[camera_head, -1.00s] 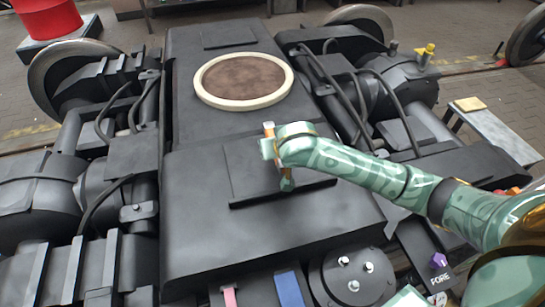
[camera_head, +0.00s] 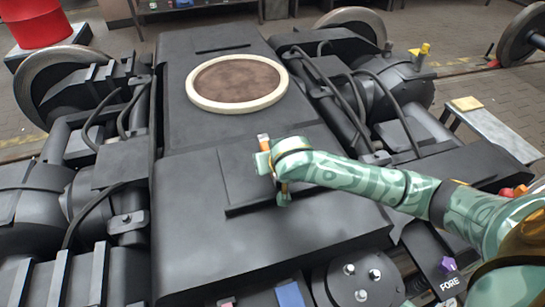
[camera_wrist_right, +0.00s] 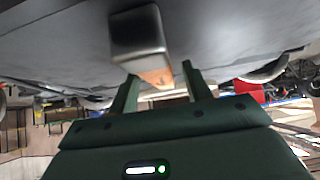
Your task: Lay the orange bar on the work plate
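The orange bar (camera_head: 263,142) is at my right gripper (camera_head: 273,180), over the raised dark work plate (camera_head: 244,197). In the head view the hand hides part of the bar, and I cannot tell whether it touches the plate. In the right wrist view the two fingers of my right gripper (camera_wrist_right: 160,84) stand apart, with an orange patch of the bar (camera_wrist_right: 155,78) between them. A dark block (camera_wrist_right: 139,38) juts out just above that patch. Whether the fingers press on the bar is unclear. My left gripper is not in view.
A round brown disc with a cream rim (camera_head: 237,106) lies on the bogie frame behind the plate. Black hoses and cylinders flank the frame. Pink and blue strips (camera_head: 290,295) lie at the front edge. A grey bench (camera_head: 495,132) stands at the right.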

